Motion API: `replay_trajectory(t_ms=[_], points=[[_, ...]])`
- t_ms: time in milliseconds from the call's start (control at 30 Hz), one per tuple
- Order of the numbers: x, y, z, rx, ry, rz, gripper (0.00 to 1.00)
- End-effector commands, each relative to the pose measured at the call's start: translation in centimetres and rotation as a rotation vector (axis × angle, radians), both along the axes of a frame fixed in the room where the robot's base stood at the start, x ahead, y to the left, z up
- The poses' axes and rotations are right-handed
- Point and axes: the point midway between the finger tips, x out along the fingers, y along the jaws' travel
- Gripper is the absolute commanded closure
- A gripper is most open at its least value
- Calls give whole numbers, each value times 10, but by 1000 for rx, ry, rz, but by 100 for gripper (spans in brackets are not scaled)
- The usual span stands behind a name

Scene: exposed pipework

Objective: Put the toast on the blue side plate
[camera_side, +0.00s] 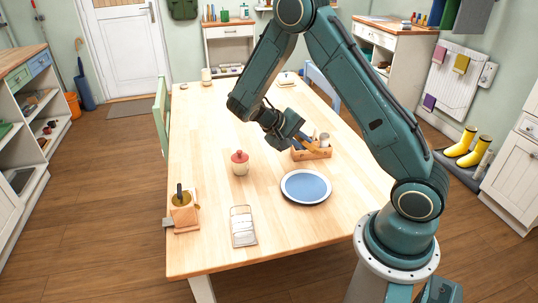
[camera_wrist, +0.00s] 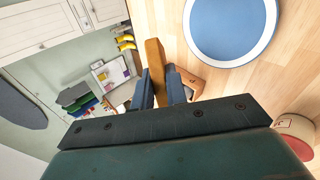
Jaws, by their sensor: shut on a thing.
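The blue side plate (camera_side: 306,187) lies flat on the table, with a white rim, and no food shows on it. It also shows at the top of the wrist view (camera_wrist: 232,22). My gripper (camera_side: 290,135) is above the table, beyond the plate in the side view. In the wrist view its two dark fingers (camera_wrist: 160,88) are shut on the toast (camera_wrist: 155,65), a golden-brown slab seen edge-on. The toast is apart from the plate. In the side view the toast is hard to make out against the gripper and the caddy.
A wooden caddy (camera_side: 318,153) with several items stands close behind the plate. A red-lidded jar (camera_side: 240,168) stands left of the plate. A wooden holder (camera_side: 185,217) and a metal grater-like thing (camera_side: 243,228) are near the front left.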

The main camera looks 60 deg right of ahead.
Motion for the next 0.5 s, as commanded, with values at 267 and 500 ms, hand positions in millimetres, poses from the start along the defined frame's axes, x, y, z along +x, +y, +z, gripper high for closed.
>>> replay_trajectory(t_ms=[267,500], points=[[-6,-7,2,-39,4,60,93],[-6,-7,0,-40,4,61,93]])
